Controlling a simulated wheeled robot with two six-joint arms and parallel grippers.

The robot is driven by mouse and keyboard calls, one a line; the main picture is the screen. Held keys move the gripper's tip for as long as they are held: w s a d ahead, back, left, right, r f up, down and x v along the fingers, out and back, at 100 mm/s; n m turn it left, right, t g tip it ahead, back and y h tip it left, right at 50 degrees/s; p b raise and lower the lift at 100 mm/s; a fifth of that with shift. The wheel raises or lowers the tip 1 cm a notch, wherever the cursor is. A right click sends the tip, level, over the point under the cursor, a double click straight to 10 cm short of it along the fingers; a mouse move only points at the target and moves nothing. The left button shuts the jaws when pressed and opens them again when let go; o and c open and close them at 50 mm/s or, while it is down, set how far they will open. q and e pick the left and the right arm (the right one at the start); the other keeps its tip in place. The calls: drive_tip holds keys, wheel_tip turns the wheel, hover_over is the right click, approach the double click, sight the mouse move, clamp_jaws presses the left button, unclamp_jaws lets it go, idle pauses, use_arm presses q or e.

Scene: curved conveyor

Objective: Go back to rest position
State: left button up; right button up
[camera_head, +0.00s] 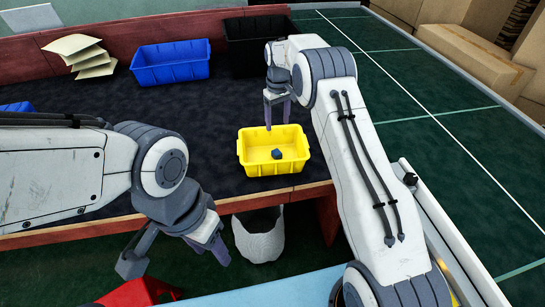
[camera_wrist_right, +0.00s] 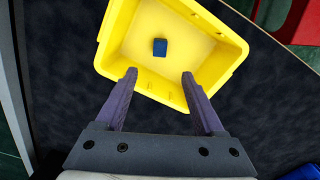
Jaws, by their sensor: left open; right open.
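My right gripper (camera_head: 278,108) is open and empty above the back rim of the yellow bin. The right wrist view also shows this gripper (camera_wrist_right: 159,80), its two purple fingers spread apart over the near wall of the bin. The yellow bin (camera_head: 249,158) stands on the dark table top, and it also shows in the right wrist view (camera_wrist_right: 120,25). A small blue block (camera_head: 277,154) lies on the bin floor, apart from the fingers; it also shows in the right wrist view (camera_wrist_right: 160,47). My left gripper (camera_head: 175,262) hangs open and empty in front of the table edge.
A blue bin (camera_head: 170,64) and a black bin (camera_head: 250,45) stand at the back of the table (camera_head: 180,115). Stacked paper-like sheets (camera_head: 82,55) sit at back left. A green conveyor (camera_head: 400,85) runs along the right. A white bag-like container (camera_head: 258,238) is below the table edge.

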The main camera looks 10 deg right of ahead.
drive_tip(key=shift+r, duration=1.85)
drive_tip(key=s+a+r+n, duration=0.1)
drive_tip(key=s+a+r, duration=0.4)
drive_tip(key=s+a, duration=0.3)
drive_tip(key=s+a+r+n, duration=0.1)
drive_tip(key=s+a+r, duration=0.5)
drive_tip(key=s, duration=0.5)
drive_tip(key=s+d+f+n+y, duration=0.1)
drive_tip(key=s+f, duration=0.2)
drive_tip(key=s, duration=2.2)
drive_tip(key=shift+s+d+f, duration=0.15)
drive_tip(key=shift+f, duration=0.05)
